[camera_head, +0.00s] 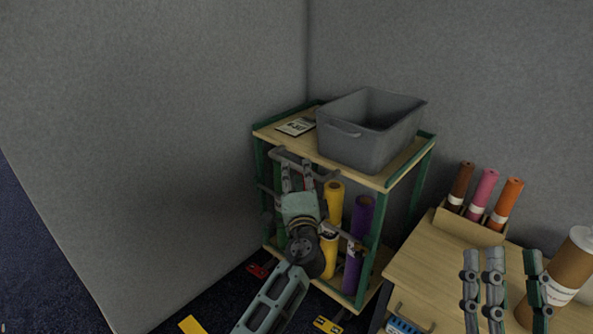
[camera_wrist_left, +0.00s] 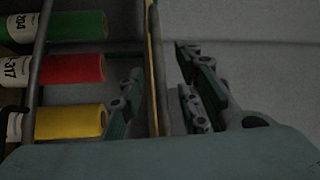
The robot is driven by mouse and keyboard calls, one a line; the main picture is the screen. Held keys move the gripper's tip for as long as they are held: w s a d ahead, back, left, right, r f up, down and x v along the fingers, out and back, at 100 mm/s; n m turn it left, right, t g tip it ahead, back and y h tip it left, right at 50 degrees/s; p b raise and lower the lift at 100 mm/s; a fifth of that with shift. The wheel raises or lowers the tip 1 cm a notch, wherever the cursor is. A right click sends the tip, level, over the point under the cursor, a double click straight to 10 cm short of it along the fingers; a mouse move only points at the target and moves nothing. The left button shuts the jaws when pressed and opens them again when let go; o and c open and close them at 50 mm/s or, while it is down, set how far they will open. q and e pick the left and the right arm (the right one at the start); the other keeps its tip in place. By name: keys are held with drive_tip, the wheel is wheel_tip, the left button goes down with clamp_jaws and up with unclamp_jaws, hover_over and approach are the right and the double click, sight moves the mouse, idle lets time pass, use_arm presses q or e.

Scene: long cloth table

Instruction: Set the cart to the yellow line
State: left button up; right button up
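The cart (camera_head: 374,286) has a green frame and wooden shelves and stands in the corner against grey partitions. A grey handle bar (camera_head: 330,176) runs along its near left top edge. My left gripper (camera_head: 297,175) is at that edge. In the left wrist view its fingers stand apart on both sides of a thin yellowish board edge (camera_wrist_left: 155,70), with gaps beside it; firm contact does not show. A short piece of the yellow line (camera_head: 192,325) shows on the floor at the bottom, left of my arm. My right gripper (camera_head: 513,262) is open and empty over the table.
A grey bin (camera_head: 367,135) and a numbered card (camera_head: 296,126) are on the cart's top. Coloured rolls (camera_head: 360,225) stand inside it. The wooden table (camera_head: 440,268), with more rolls (camera_head: 483,195), is close on the right. Dark floor is free at front left.

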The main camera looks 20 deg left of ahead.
sight(297, 167)
use_arm(q)
drive_tip(key=shift+b+x, duration=0.3)
drive_tip(key=shift+x, duration=1.7)
use_arm(e)
drive_tip(key=shift+s+d+r+t+y, duration=0.2)
drive_tip(key=shift+s+r+t+y, duration=0.4)
drive_tip(key=shift+s+r+t, duration=0.6)
use_arm(q)
drive_tip(key=shift+f, duration=0.1)
drive_tip(key=shift+c, duration=0.4)
use_arm(e)
drive_tip(key=shift+s, duration=0.2)
use_arm(q)
clamp_jaws()
